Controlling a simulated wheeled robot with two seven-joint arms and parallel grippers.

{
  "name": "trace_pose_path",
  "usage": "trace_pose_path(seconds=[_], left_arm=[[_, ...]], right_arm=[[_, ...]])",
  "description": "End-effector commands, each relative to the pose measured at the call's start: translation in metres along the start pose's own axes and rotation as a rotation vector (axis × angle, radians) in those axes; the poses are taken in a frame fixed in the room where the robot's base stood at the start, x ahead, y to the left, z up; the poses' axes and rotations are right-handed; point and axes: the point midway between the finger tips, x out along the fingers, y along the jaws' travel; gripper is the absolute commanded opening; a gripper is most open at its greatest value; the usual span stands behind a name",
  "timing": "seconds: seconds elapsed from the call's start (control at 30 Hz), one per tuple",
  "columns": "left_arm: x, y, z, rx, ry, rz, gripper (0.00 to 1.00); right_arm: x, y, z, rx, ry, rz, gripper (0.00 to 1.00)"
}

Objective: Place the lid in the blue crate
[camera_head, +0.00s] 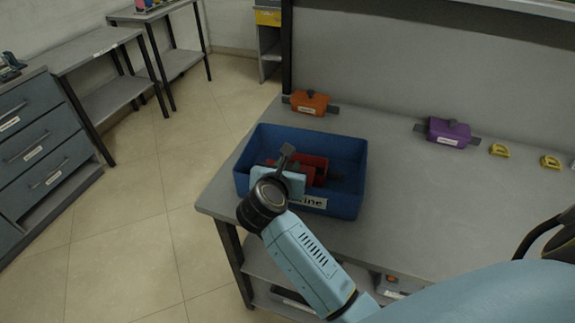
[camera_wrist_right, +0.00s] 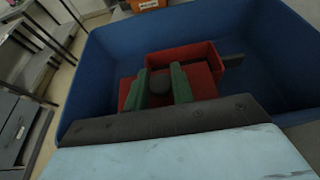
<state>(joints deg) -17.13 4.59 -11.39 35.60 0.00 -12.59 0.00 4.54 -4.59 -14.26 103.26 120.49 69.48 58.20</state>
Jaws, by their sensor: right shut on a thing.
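The blue crate (camera_head: 348,150) stands on the grey table near its left corner. Its blue wall (camera_wrist_right: 107,60) fills much of the right wrist view. My right gripper (camera_wrist_right: 160,88) reaches down into the crate, its two green fingers shut on the dark knob of a red lid (camera_wrist_right: 203,82). The lid is inside the crate's walls, in front of a red box (camera_wrist_right: 190,52) with a grey handle. The red box also shows in the head view (camera_head: 314,164), partly hidden by my wrist. I cannot tell whether the lid touches the crate floor. My left gripper is not in view.
An orange lidded box (camera_head: 309,102) stands behind the crate. A purple lidded box (camera_head: 448,131) and yellow pieces (camera_head: 499,150) lie along the table's back right. The table right of the crate is clear. A back panel (camera_head: 400,70) bounds the table.

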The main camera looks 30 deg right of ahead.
Motion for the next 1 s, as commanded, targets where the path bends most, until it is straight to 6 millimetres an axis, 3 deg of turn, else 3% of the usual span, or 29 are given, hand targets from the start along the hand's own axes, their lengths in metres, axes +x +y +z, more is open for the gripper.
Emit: trace_pose_path(seconds=[0.03,0.2,0.47,0.67,1.0], left_arm=[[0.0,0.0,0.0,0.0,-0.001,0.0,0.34],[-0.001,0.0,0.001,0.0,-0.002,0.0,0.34],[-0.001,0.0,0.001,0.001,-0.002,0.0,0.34],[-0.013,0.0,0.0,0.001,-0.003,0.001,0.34],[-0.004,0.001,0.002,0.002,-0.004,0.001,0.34]], right_arm=[[0.0,0.0,0.001,0.0,0.0,0.0,0.25],[0.0,0.0,0.001,0.0,0.0,0.0,0.46],[0.0,0.0,0.001,0.0,-0.001,0.0,0.46],[-0.006,0.0,0.015,-0.001,-0.003,0.001,0.46],[-0.081,0.0,0.01,0.004,0.005,0.002,0.46]])
